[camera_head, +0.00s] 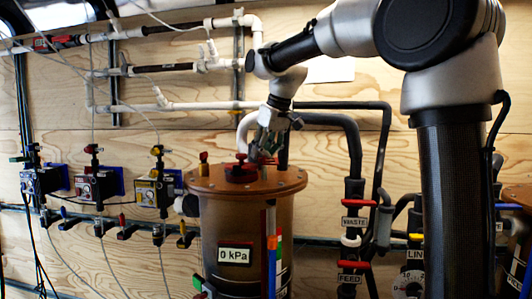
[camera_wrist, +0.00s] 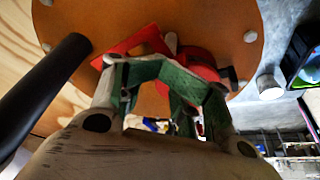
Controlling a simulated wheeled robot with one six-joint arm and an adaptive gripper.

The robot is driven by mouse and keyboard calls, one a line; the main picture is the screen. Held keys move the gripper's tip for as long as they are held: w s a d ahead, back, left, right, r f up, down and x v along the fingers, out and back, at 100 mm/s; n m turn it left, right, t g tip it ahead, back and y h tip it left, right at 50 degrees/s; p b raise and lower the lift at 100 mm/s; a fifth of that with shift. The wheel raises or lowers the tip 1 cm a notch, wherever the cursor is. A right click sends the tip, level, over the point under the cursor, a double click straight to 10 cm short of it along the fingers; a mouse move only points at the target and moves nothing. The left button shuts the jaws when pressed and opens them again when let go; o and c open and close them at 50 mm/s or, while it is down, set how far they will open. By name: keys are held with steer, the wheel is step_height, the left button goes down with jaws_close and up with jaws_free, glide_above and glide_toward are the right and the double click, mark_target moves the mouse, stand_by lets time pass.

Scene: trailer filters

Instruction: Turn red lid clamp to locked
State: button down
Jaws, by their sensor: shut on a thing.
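The red lid clamp (camera_head: 240,172) sits on top of the round orange-brown lid (camera_head: 205,182) of the large vessel. In the wrist view the clamp shows as a red bar (camera_wrist: 128,46) and a round red part (camera_wrist: 202,62) against the lid's face (camera_wrist: 100,15). My gripper (camera_head: 262,158) comes down from above right onto the clamp. Its fingers (camera_wrist: 168,72) are shut on the red clamp, and they hide part of it. The exact grip point and the clamp's locked mark cannot be made out.
A dark pipe (camera_wrist: 45,90) passes close to the left of my gripper in the wrist view. A grey hose (camera_head: 330,120) arches behind the lid. Small valves (camera_head: 203,165) stand on the lid's left. A 0 kPa display (camera_head: 235,254) is on the vessel's front.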

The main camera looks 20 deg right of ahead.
steer(key=shift+s+a+f, duration=0.1)
steer(key=shift+a+f, duration=0.2)
steer(key=shift+a, duration=0.05)
steer(key=c, duration=1.8)
jaws_free()
steer(key=shift+s+a+r, duration=0.1)
steer(key=shift+s+r, duration=0.05)
steer(key=shift+r, duration=0.35)
steer(key=shift+s+a+r, duration=0.1)
steer(key=shift+r, duration=0.4)
steer(key=shift+c, duration=0.3)
steer(key=a+v, duration=0.1)
steer(key=v, duration=0.6)
steer(key=shift+a, duration=0.3)
steer(key=shift+r, duration=0.1)
